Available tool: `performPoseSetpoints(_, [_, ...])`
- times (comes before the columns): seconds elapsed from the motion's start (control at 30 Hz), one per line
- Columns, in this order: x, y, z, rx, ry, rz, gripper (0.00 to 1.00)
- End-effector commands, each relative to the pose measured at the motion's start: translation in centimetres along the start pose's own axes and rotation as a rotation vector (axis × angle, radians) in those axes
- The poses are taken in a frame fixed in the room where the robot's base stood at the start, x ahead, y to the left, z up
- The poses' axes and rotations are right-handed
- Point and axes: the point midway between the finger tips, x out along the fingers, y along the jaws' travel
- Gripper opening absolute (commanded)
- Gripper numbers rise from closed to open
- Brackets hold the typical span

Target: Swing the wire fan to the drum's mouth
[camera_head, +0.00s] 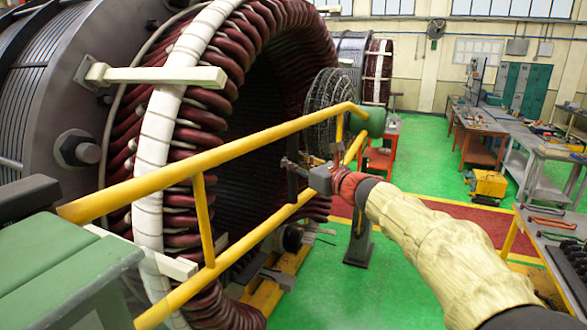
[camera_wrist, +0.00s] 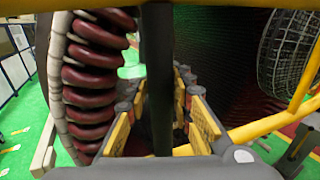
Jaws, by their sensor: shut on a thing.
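The wire fan (camera_head: 328,108) has a round dark wire cage and a green motor housing (camera_head: 373,121). In the head view it overlaps the right rim of the drum's mouth, and its stand has a dark foot (camera_head: 358,250). The cage also shows at the upper right of the wrist view (camera_wrist: 290,50). The drum (camera_head: 150,130) is large, with maroon coils around a dark mouth (camera_head: 250,130). My gripper (camera_head: 291,166) is in front of the mouth, shut on a dark upright bar (camera_wrist: 157,70) between its yellow-padded fingers. I cannot tell how the bar joins the fan.
A yellow railing (camera_head: 205,168) crosses in front of the drum, close to my arm. Green steps (camera_head: 60,260) stand at the lower left. A workbench (camera_head: 560,240) is at the right. Green floor (camera_head: 400,290) is clear below my arm.

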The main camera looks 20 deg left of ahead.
Motion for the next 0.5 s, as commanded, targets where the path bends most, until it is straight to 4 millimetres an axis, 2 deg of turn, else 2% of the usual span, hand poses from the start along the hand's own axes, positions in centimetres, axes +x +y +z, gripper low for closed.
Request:
performPoseSetpoints(0.2, [2.0,-0.2,-0.4,0.001,0.007,-0.017,0.00])
performPoseSetpoints(0.5, [2.8,-0.1,-0.4,0.001,0.005,-0.019,0.00])
